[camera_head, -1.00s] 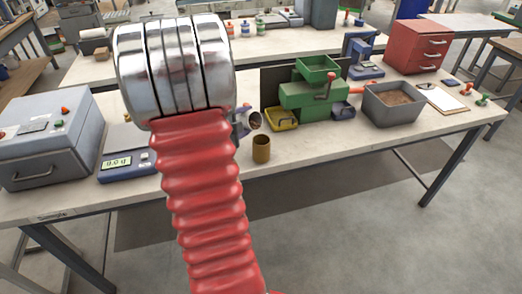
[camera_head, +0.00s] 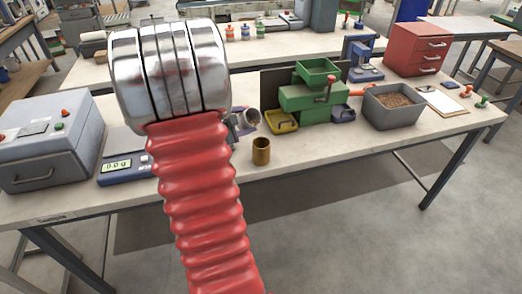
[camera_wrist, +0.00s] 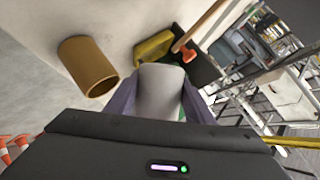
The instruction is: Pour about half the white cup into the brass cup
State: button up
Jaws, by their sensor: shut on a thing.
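In the wrist view the white cup (camera_wrist: 160,88) sits between the two purple-grey fingers. The brass cup (camera_head: 261,152) stands upright on the bench, just below and right of the white cup in the head view. It also shows in the wrist view (camera_wrist: 86,68), left of the white cup and apart from it. Its inside is hard to read.
A yellow tray (camera_head: 282,126) and a green machine (camera_head: 312,98) stand right of the cups. A grey bin (camera_head: 393,112) of brown pellets is further right. A blue scale (camera_head: 130,170) reading 0.0 g and a grey box (camera_head: 40,150) are at left. Bench surface right of the brass cup is clear.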

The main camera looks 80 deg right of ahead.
jog(key=shift+r, duration=0.1)
jog(key=shift+w+d+f+n+g+y+b, duration=0.1)
jog(key=shift+w+f+n+g+y+b, duration=0.1)
jog(key=shift+f+n+g+y+b, duration=0.25)
jog(key=shift+w+f+n, duration=0.1)
jog(key=shift+f+n, duration=0.15)
jog(key=shift+n, duration=0.1)
jog(key=shift+n+g+y, duration=0.25)
jog(key=shift+n+g, duration=0.6)
jog(key=shift+n, duration=0.05)
jog(key=shift+w+d+f+b, duration=0.2)
jog(key=shift+w+f, duration=0.1)
jog(key=shift+f, duration=0.6)
jog(key=shift+w+d+f+b, duration=0.15)
jog(key=shift+w+f+b, duration=0.15)
jog(key=shift+f, duration=0.65)
jog(key=shift+w+d+f+b, duration=0.2)
jog(key=shift+w+f, duration=0.1)
jog(key=shift+f, duration=0.6)
jog(key=shift+w+d+f+n+g+b, duration=0.25)
jog(key=shift+w+f+n+g+b, duration=0.1)
jog(key=shift+w+n+g, duration=0.2)
jog(key=shift+w+d+r+n+g+y+b, duration=0.25)
jog(key=shift+w+r+n+g+y+b, duration=0.15)
jog(key=shift+n, duration=0.35)
jog(key=shift+r, duration=0.1)
